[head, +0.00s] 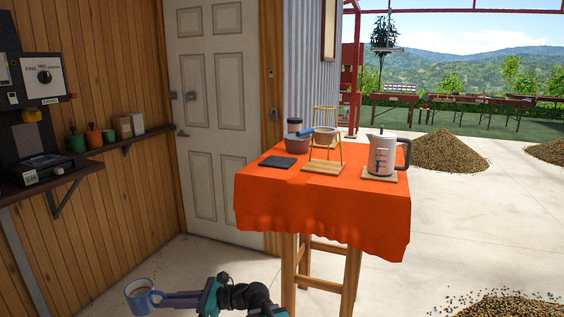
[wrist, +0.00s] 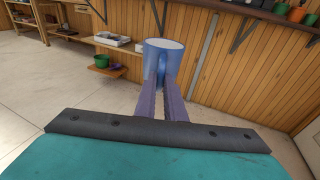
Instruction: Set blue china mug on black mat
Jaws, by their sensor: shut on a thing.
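The blue china mug (head: 142,297) is at the lower left of the head view, upright, with something brown visible inside. My gripper (head: 163,299) is shut on the mug at its right side, well below the table top. The mug also shows in the wrist view (wrist: 163,62), between the tips of the purple fingers (wrist: 163,88), with its handle toward me. The black mat (head: 284,162) lies flat and bare on the left part of the orange-covered table (head: 262,205), far from my gripper.
A wall shelf (head: 126,141) and a grinder (head: 36,110) are at left. The floor between is clear.

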